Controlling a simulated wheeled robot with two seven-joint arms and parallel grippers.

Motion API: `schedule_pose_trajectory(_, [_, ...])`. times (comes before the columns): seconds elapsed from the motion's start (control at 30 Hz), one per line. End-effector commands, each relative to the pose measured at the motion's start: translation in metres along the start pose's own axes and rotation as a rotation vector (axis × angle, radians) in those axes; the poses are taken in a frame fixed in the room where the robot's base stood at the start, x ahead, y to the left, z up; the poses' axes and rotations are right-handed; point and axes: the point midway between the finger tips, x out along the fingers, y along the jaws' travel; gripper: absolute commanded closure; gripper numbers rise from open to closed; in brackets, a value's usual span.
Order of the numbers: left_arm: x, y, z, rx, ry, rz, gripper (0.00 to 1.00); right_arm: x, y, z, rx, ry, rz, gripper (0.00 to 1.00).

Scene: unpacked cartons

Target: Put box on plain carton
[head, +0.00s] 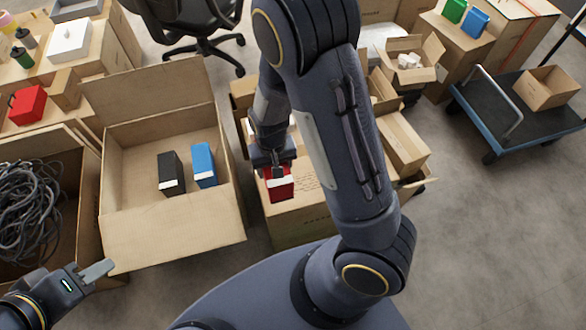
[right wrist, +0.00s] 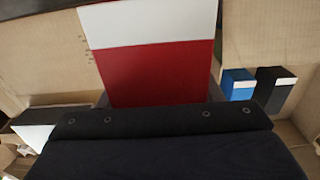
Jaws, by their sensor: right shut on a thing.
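A red box with a white band (head: 280,185) is held in my right gripper (head: 273,166), which is shut on it. In the head view the box shows over the top of a closed carton (head: 310,229) with small print. I cannot tell whether it touches that top. In the right wrist view the red box (right wrist: 152,72) fills the upper middle, and the fingertips are hidden. My left gripper (head: 96,271) is at the lower left, empty, by the front flap of an open carton; its finger gap is unclear.
The open carton (head: 125,238) at left holds a black box (head: 170,176) and a blue box (head: 204,162). Another carton holds coiled cable (head: 35,190). A platform cart (head: 500,105) stands at right. Clear floor (head: 480,240) lies at lower right. My right arm hides part of the middle.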

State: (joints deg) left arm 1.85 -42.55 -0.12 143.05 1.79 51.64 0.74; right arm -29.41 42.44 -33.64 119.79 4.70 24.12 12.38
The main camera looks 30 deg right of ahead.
Motion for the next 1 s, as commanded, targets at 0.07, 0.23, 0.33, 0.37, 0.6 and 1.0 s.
schedule_pose_trajectory(0.07, [0.007, -0.003, 0.004, 0.0, 0.0, 0.0, 0.64, 0.015, 0.017, -0.009, 0.006, 0.0, 0.0, 0.78])
schedule_pose_trajectory(0.23, [0.016, -0.007, 0.008, 0.0, 0.0, 0.0, 0.64, 0.045, 0.037, -0.021, 0.003, 0.0, 0.0, 0.78])
schedule_pose_trajectory(0.33, [0.018, -0.008, 0.009, 0.0, 0.0, 0.0, 0.64, 0.054, 0.044, -0.025, 0.001, 0.001, 0.0, 0.78])
schedule_pose_trajectory(0.37, [0.018, -0.008, 0.009, 0.0, 0.0, 0.0, 0.64, 0.055, 0.046, -0.026, 0.0, 0.001, -0.001, 0.78])
schedule_pose_trajectory(0.6, [0.023, -0.01, 0.011, 0.0, 0.001, 0.0, 0.64, 0.07, 0.054, -0.03, -0.002, 0.0, 0.0, 0.78])
schedule_pose_trajectory(1.0, [0.027, -0.013, 0.014, 0.0, 0.001, 0.0, 0.64, 0.094, 0.053, -0.03, -0.003, 0.002, -0.001, 0.78])
